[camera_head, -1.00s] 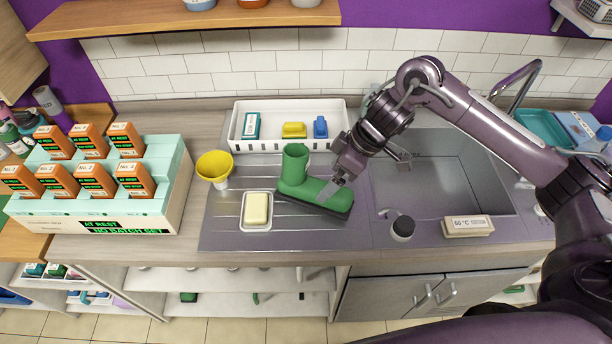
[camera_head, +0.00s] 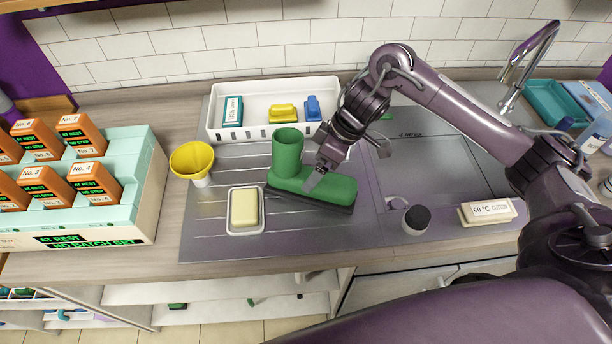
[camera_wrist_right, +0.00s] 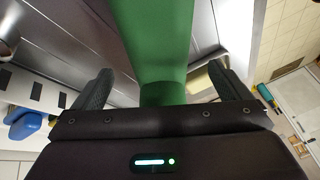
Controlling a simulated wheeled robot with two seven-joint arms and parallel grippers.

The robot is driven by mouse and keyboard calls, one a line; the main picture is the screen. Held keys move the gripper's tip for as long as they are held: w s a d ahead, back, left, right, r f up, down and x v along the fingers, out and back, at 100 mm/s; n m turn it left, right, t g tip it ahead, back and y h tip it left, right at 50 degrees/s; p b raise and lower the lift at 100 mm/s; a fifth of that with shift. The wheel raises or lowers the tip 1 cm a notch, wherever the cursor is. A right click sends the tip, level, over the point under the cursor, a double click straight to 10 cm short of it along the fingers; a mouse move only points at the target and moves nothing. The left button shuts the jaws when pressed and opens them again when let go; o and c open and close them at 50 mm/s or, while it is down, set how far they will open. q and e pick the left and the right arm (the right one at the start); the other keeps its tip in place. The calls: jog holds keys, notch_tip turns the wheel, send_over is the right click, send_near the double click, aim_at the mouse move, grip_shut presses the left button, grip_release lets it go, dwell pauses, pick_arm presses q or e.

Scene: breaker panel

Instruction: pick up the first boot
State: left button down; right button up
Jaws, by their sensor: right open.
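A green boot (camera_head: 312,183) with a dark sole stands on the grey drainboard beside the sink, its shaft (camera_head: 287,152) upright at the left end. My right gripper (camera_head: 314,181) is at the boot's foot, coming down from the upper right. In the right wrist view the green boot (camera_wrist_right: 158,45) lies between the two spread fingers of my right gripper (camera_wrist_right: 165,88), with visible space on both sides. The right gripper is open. My left gripper is not in view.
A soap dish with a yellow bar (camera_head: 245,208) and a yellow funnel-like cup (camera_head: 191,160) stand left of the boot. A white tray (camera_head: 214,133) with small items sits behind. A dark-topped knob (camera_head: 416,219) and a 60 °C block (camera_head: 487,212) are to the right.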

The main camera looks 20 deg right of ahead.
jog(key=p+x, duration=0.1)
jog(key=x, duration=0.2)
jog(key=shift+a+f, duration=0.15)
jog(key=shift+f, duration=0.2)
jog(key=shift+w+a+f, duration=0.15)
jog(key=shift+f, duration=0.35)
jog(key=shift+c, duration=1)
jog(key=c, duration=1.4)
jog(key=shift+r, duration=0.1)
jog(key=shift+r, duration=0.1)
